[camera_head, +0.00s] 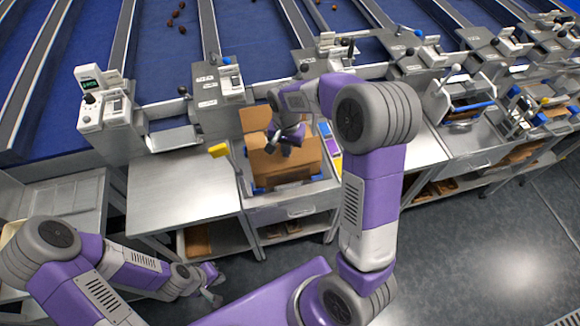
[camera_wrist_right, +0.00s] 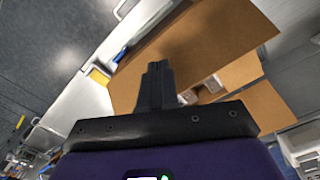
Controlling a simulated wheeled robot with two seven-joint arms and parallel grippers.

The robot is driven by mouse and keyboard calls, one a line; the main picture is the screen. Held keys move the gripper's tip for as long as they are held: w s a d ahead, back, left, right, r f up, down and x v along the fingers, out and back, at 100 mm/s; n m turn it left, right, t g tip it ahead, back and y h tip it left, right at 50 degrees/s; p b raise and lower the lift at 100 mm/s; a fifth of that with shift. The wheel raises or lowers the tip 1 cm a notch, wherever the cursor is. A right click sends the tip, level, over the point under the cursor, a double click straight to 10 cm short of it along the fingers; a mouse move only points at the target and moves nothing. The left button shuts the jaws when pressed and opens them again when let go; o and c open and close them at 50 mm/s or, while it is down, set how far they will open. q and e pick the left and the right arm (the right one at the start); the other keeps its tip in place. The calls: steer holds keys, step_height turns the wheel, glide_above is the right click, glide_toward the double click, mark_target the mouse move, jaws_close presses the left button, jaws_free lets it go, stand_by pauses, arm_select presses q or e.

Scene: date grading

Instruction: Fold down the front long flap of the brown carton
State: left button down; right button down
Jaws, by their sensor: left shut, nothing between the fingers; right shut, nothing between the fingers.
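The brown carton (camera_head: 310,154) stands in the metal packing station at mid-picture in the head view. A raised flap shows at its back left, and a wide flap panel slopes at its front. My right gripper (camera_head: 285,147) is over the carton, its fingers shut and empty. In the right wrist view the shut fingers (camera_wrist_right: 158,72) lie in front of a large brown flap (camera_wrist_right: 205,45); I cannot tell whether they touch it. Pale items show inside the carton beyond the fingertips. My left gripper (camera_head: 213,286) is low at the left, shut and empty, away from the carton.
A steel table (camera_head: 180,187) left of the carton is clear. A yellow-tipped part (camera_head: 218,150) stands at the station's left edge. Coloured packs (camera_head: 328,143) lie right of the carton. Blue sorting lanes (camera_head: 165,60) and machine heads line the back.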

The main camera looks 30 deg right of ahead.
steer(key=shift+w+r, duration=0.15)
steer(key=shift+w+d+p, duration=0.2)
steer(key=shift+w+p, duration=0.05)
steer(key=shift+w, duration=0.5)
steer(key=shift+w+d+p, duration=0.15)
steer(key=shift+w+p, duration=0.1)
steer(key=shift+w, duration=0.45)
steer(key=shift+f+b, duration=1.75)
steer(key=shift+f, duration=0.7)
steer(key=shift+r, duration=0.2)
step_height(320, 180, up, 11)
steer(key=p, duration=0.8)
steer(key=shift+p, duration=0.3)
steer(key=shift+f, duration=0.1)
